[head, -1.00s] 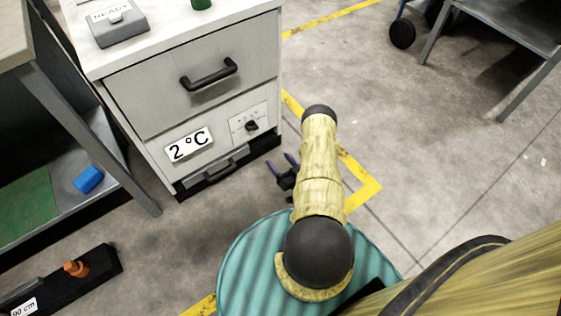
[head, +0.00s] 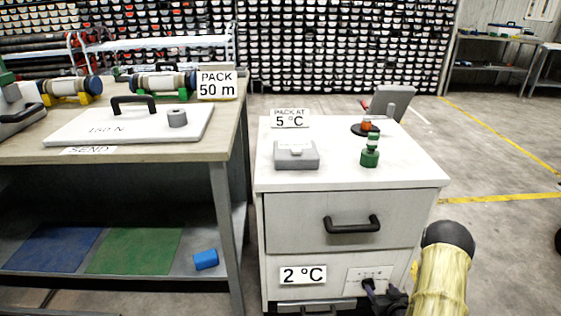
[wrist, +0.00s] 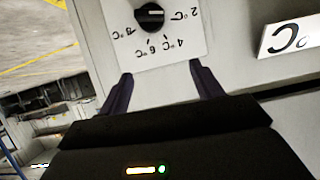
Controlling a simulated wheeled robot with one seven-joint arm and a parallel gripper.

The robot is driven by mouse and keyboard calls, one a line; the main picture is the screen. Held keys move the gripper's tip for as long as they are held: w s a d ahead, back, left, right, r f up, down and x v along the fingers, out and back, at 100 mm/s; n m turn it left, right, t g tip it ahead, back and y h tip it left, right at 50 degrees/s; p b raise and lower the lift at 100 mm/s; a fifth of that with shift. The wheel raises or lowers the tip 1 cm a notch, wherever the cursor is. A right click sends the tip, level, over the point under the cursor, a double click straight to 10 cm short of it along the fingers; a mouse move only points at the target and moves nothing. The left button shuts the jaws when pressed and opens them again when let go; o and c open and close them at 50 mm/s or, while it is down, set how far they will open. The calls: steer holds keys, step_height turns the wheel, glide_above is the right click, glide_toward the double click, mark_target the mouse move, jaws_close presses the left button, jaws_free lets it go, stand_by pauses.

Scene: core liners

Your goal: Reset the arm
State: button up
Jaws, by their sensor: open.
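My gripper (head: 376,292) is low at the right front of the white cabinet (head: 290,222), by its dial panel. The wrist view shows my gripper (wrist: 160,85) open, with two dark purple fingers apart and nothing between them. The black dial knob (wrist: 150,16) and its temperature-marked panel lie just beyond the fingertips. My yellow-sleeved arm rises at the lower right of the head view and hides part of the cabinet's right side.
The cabinet's drawer has a black handle (head: 352,224). Floor at the right is open.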

steer(key=s+a+r+g+h+p, duration=0.1)
steer(key=a+r+g, duration=0.25)
steer(key=r, duration=0.55)
steer(key=s+a+r+g+p, duration=0.15)
steer(key=a+r, duration=0.25)
steer(key=r, duration=0.5)
steer(key=s+a+r+g+p, duration=0.1)
steer(key=s+a+r+g, duration=0.1)
steer(key=s+a+r, duration=0.3)
steer(key=s+a+r+g, duration=0.2)
steer(key=s+r, duration=0.2)
steer(key=s, duration=0.3)
steer(key=s+a+r+g+p, duration=0.1)
steer(key=s+a+r, duration=0.3)
steer(key=s, duration=0.3)
step_height(320, 180, up, 38)
steer(key=p, duration=3.7)
steer(key=shift+w+d, duration=0.2)
